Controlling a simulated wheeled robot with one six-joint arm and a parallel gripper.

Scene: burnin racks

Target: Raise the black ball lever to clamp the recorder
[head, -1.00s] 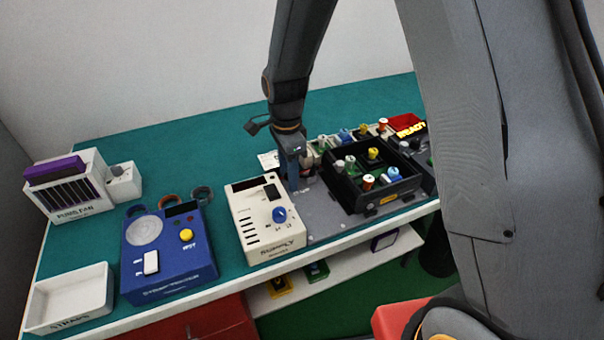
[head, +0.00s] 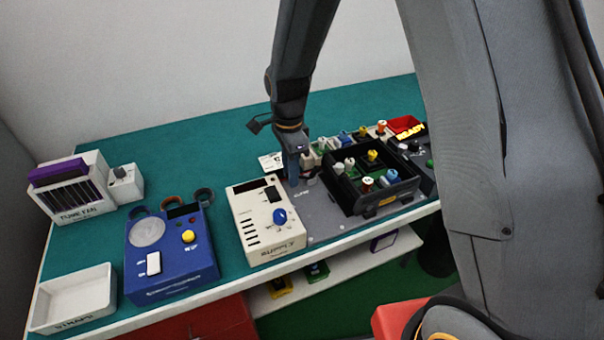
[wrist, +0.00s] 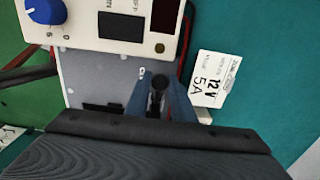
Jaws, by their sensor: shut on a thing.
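My gripper (wrist: 160,98) points down with its two blue fingers around a dark round knob, the black ball lever (wrist: 158,83), in the wrist view. In the head view my gripper (head: 291,180) is over the grey plate (head: 322,218), just behind the cream box, and its fingers hide the lever. The grey plate also shows in the wrist view (wrist: 95,75). I cannot tell for sure which unit is the recorder. A black open box (head: 352,205) with several coloured knobs stands on the plate, right of my gripper.
The cream box (head: 265,235) with a blue knob is close in front of my gripper. A white "12V 5A" label (wrist: 215,78) lies beside the plate. A blue unit (head: 190,265), white fan box (head: 75,205) and white tray (head: 60,318) stand left. The back of the green mat is clear.

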